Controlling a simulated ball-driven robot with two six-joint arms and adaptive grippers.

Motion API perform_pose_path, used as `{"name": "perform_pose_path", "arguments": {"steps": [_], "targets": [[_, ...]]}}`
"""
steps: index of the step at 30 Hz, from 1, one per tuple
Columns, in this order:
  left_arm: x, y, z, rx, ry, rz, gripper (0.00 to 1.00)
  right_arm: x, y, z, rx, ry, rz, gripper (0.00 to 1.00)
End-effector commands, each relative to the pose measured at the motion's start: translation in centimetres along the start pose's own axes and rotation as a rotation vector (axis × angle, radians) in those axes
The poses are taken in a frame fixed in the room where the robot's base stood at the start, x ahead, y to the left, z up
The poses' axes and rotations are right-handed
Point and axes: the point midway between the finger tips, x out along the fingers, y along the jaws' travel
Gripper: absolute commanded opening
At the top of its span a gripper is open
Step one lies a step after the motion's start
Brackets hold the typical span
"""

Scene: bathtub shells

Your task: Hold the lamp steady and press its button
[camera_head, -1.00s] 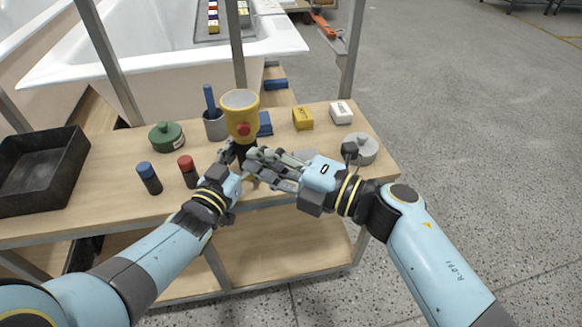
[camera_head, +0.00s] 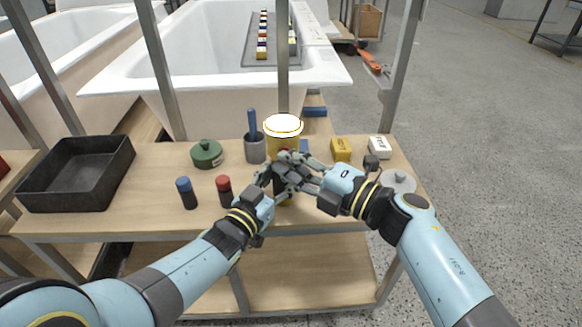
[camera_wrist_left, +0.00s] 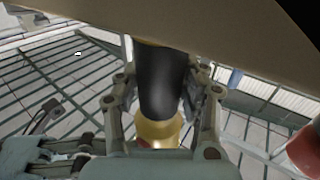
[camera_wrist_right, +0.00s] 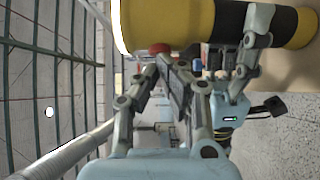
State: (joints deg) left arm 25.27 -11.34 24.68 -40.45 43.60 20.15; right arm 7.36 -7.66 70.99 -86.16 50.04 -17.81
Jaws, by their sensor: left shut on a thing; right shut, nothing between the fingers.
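The lamp (camera_head: 283,142) is a yellow torch-like body with a black grip, standing upright over the worktable; its top glows bright white. My left gripper (camera_head: 268,180) is shut around the black grip (camera_wrist_left: 160,85), with the yellow base below the fingers in the left wrist view. The red button (camera_wrist_right: 160,48) shows on the yellow head in the right wrist view. My right gripper (camera_head: 283,164) is shut and empty, its fingertips at the button; whether they still touch it I cannot tell. In the head view the right fingers hide the button.
The wooden table (camera_head: 150,215) holds a black tray (camera_head: 75,180), green tin (camera_head: 207,153), blue-capped bottle (camera_head: 186,193), red-capped bottle (camera_head: 225,190), grey cup (camera_head: 255,150), yellow box (camera_head: 341,149), white box (camera_head: 380,148) and grey round object (camera_head: 398,182). A metal post stands behind the lamp.

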Motion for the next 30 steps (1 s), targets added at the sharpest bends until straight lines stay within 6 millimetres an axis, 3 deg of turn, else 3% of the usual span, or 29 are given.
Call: {"name": "perform_pose_path", "arguments": {"steps": [9, 14, 18, 24, 30], "targets": [[-0.2, 0.5, 0.2, 0.001, -0.002, 0.006, 0.03, 0.0, 0.2, 0.0, -0.002, -0.004, 0.003, 0.0], [-0.2, 0.5, 0.3, 0.001, -0.003, 0.006, 0.03, -1.3, 0.0, -1.3, 0.0, -0.003, 0.001, 0.0], [-0.2, 0.4, 0.3, 0.0, -0.005, 0.005, 0.02, -3.6, -0.2, -3.0, 0.0, -0.003, -0.004, 0.0], [-0.2, 0.4, 0.3, -0.001, -0.005, 0.004, 0.02, -8.4, -0.2, -2.9, -0.001, -0.001, -0.005, 0.0], [-0.2, 0.3, 0.4, -0.001, -0.006, 0.004, 0.02, -11.6, -0.2, -2.9, 0.0, -0.001, -0.004, 0.0]]}}
